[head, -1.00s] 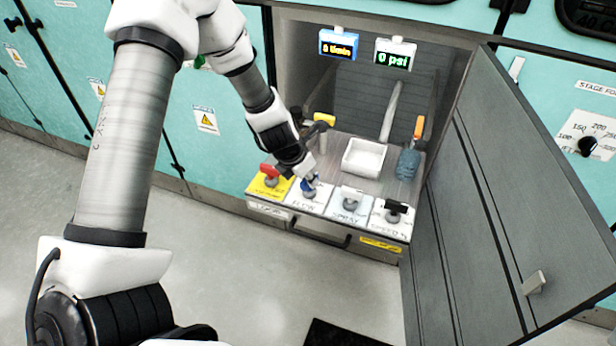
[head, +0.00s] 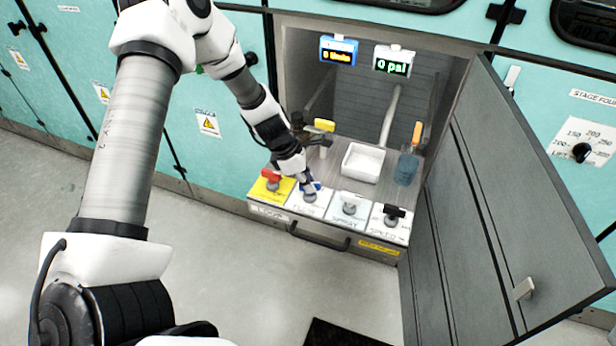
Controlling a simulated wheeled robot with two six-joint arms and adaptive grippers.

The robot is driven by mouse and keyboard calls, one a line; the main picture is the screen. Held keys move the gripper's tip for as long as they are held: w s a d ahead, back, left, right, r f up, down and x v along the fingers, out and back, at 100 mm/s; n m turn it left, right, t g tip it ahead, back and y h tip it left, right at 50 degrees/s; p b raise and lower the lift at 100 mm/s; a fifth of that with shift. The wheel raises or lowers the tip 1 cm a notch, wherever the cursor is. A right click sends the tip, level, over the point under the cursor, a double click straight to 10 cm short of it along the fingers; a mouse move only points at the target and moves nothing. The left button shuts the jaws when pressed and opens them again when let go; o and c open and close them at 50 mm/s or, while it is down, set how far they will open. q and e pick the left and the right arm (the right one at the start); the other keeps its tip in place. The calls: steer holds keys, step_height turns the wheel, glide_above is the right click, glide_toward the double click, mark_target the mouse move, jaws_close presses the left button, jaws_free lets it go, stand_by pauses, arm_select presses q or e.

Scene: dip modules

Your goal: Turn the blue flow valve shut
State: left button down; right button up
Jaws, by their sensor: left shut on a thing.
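The blue flow valve (head: 312,187) sits on the white panel labelled FLOW (head: 305,205), second from the left in the row of valves at the cabinet's front. My left gripper (head: 309,186) reaches down onto it from the upper left and is shut on its blue handle. The fingers hide part of the handle, so its exact angle is hard to tell. The blue display (head: 339,50) above shows a small yellow reading that looks like 0, though it is blurred. My right gripper is out of view.
A red valve (head: 271,175) on a yellow panel is close on the left. A grey spray valve (head: 349,208) and a black speed valve (head: 393,213) are on the right. The open cabinet door (head: 500,220) bounds the right side.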

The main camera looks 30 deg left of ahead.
arm_select(q)
steer(key=m+g+p, duration=0.1)
steer(key=m, duration=0.1)
steer(key=shift+m, duration=0.3)
steer(key=shift+m+g+h+p, duration=0.3)
steer(key=shift+m+g+p, duration=0.15)
steer(key=shift+m, duration=0.55)
steer(key=c, duration=1.1)
jaws_free()
steer(key=shift+f, duration=0.1)
steer(key=v, duration=1.2)
